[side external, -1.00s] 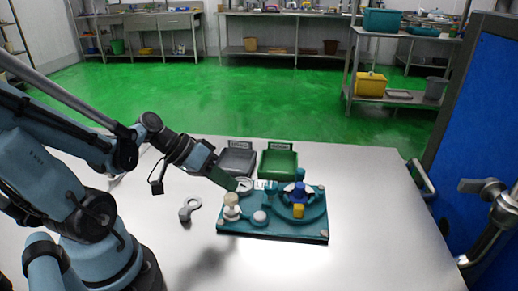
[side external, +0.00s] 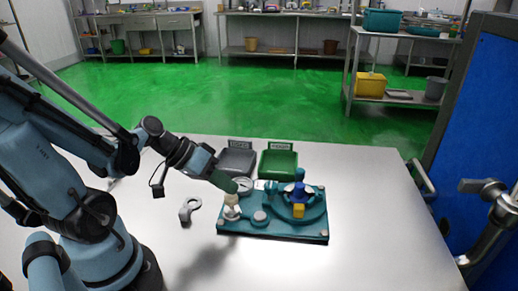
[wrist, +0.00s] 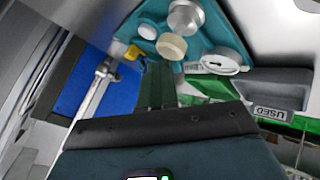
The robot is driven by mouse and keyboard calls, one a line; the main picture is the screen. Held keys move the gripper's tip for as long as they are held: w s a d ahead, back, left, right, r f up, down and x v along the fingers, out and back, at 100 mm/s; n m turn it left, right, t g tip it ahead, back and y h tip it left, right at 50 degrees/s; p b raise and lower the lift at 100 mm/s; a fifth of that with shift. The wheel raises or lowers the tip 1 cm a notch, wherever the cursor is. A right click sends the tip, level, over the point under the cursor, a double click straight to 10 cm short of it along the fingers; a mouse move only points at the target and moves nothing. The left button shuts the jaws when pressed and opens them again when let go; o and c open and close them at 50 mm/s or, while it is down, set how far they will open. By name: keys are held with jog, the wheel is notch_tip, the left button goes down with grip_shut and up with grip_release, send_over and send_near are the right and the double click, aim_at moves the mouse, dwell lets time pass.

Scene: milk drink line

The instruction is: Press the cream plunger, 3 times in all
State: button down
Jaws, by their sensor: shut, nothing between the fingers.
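A dial (side external: 244,184) is behind the plunger. A blue knob (side external: 298,190) and a yellow block (side external: 299,210) are on the board's right part. A grey tray (side external: 237,161) and a green tray (side external: 278,164) stand behind. A grey ring-ended piece (side external: 189,209) lies left; the table's right is clear.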

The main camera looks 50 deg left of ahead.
aim_at(226, 196)
jog(key=shift+f, duration=1.05)
dwell(1.1)
dwell(0.3)
jog(key=shift+r, duration=1.45)
jog(key=shift+r, duration=2.5)
jog(key=shift+r, duration=0.1)
notch_tip(226, 196, up, 4)
jog(key=shift+f, duration=0.15)
dwell(0.4)
jog(key=shift+f, duration=0.15)
